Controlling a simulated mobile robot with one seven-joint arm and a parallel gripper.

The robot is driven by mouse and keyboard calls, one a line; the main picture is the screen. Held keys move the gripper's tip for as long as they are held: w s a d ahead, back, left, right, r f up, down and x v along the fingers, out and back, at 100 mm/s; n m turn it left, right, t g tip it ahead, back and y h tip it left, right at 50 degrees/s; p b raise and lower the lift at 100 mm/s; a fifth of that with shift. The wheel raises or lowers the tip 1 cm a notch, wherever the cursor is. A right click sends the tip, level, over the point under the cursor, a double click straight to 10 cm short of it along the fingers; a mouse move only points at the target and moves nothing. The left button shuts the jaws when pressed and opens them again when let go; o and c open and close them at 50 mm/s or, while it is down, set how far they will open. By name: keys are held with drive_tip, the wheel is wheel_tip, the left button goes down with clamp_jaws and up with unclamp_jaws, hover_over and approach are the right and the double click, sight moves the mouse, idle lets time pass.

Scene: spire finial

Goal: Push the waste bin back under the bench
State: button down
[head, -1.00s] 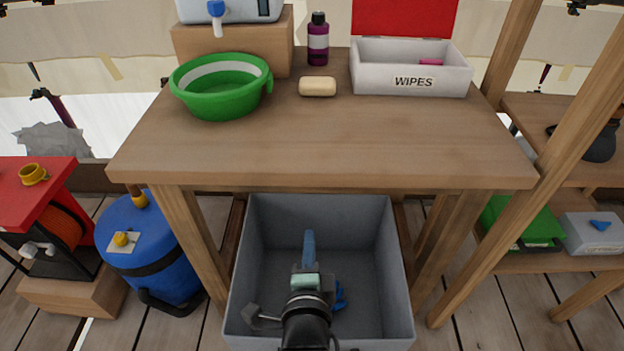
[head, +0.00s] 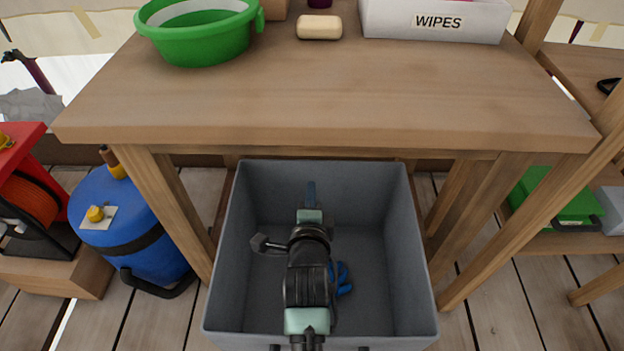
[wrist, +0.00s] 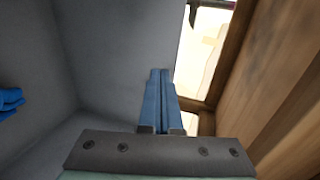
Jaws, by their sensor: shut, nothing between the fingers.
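The grey waste bin (head: 395,240) is open-topped. Its far rim shows just below the bench's front edge, and most of it stands out in front of the bench (head: 330,110). My gripper (head: 310,190) reaches over the bin, its blue fingers pointing toward the far wall. In the wrist view the fingers (wrist: 158,95) are together with nothing between them, against the grey bin wall (wrist: 110,50). I cannot tell whether they touch it. A crumpled blue item (head: 343,280) lies inside the bin and also shows in the wrist view (wrist: 10,100).
Bench legs (head: 170,205) stand on both sides of the bin. A blue drum (head: 125,230) is to the left, a shelf with a green box (head: 560,205) to the right. On the bench are a green basin (head: 200,35), soap (head: 319,27) and a wipes box (head: 435,22).

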sight(312, 167)
drive_tip(key=shift+r+b+x, duration=0.2)
drive_tip(key=shift+b+x, duration=0.1)
drive_tip(key=shift+x, duration=0.55)
drive_tip(key=shift+r+b+x, duration=0.15)
drive_tip(key=shift+b+x, duration=0.15)
drive_tip(key=shift+x, duration=0.6)
drive_tip(key=shift+r+b+x, duration=0.2)
drive_tip(key=shift+b+x, duration=0.1)
drive_tip(key=shift+x, duration=0.55)
drive_tip(key=shift+w, duration=0.15)
